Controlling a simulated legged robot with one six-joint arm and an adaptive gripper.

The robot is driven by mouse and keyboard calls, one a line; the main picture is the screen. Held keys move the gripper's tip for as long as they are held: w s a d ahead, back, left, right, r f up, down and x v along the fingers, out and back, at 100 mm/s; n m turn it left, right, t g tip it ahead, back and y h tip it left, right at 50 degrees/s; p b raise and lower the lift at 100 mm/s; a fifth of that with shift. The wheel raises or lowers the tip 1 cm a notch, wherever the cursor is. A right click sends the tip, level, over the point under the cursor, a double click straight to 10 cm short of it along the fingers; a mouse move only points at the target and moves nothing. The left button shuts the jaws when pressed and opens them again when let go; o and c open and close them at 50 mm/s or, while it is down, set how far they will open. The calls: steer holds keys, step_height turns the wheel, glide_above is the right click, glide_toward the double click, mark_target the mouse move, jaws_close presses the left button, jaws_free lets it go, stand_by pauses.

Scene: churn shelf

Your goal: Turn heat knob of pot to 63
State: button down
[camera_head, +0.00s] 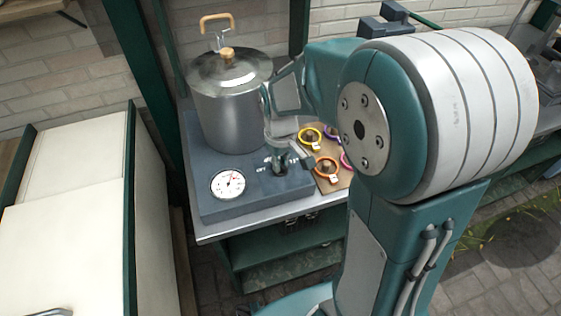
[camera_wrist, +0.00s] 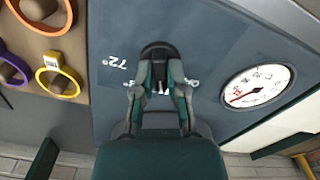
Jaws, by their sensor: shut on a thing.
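The metal pot (camera_head: 226,118) with a lid and wooden handle stands on a dark grey heating base (camera_head: 214,204). The black heat knob (camera_head: 281,171) is on the base's top near the front, mostly covered by my gripper (camera_head: 279,148) in the head view. In the wrist view, my gripper (camera_wrist: 160,80) is shut on the knob (camera_wrist: 158,50), with a finger on each side.
A brown board (camera_head: 330,186) with several coloured rings lies right beside the base in the head view, close to my arm. A cream cabinet (camera_head: 65,230) stands at the left. A dark green post rises at the shelf's left edge.

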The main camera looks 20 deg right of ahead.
steer(key=shift+w, duration=0.15)
steer(key=c, duration=0.7)
jaws_free()
steer(key=shift+a, duration=0.1)
step_height(320, 180, up, 12)
steer(key=shift+f, duration=0.1)
steer(key=s+r+m+t, duration=0.1)
steer(key=s+t, duration=0.1)
steer(key=s, duration=0.3)
steer(key=s+m+t, duration=0.1)
steer(key=s+m, duration=0.1)
steer(key=s, duration=0.3)
steer(key=s+r+m+t, duration=0.1)
steer(key=s+t, duration=0.1)
steer(key=s, duration=0.3)
steer(key=shift+s+r+t, duration=0.2)
steer(key=shift+r+t, duration=0.1)
